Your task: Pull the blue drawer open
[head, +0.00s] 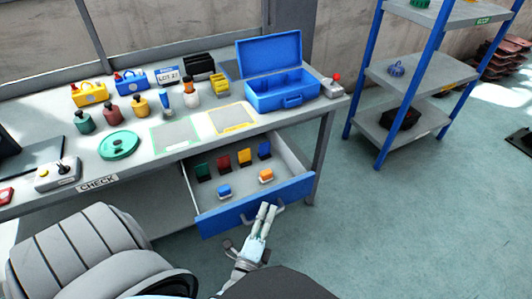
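The blue drawer (225,217) under the workbench is pulled well out, and its inside shows. It holds several upright coloured pieces at the back, plus a blue piece (224,191) and an orange piece (266,176) nearer the front. The fingers hide the middle of the handle. My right gripper is not in view.
The workbench (60,127) carries an open blue toolbox (285,90), a green disc (119,145), several bottles and a control box (58,175). A blue-posted shelf (422,70) stands at right. The floor (400,220) between is clear.

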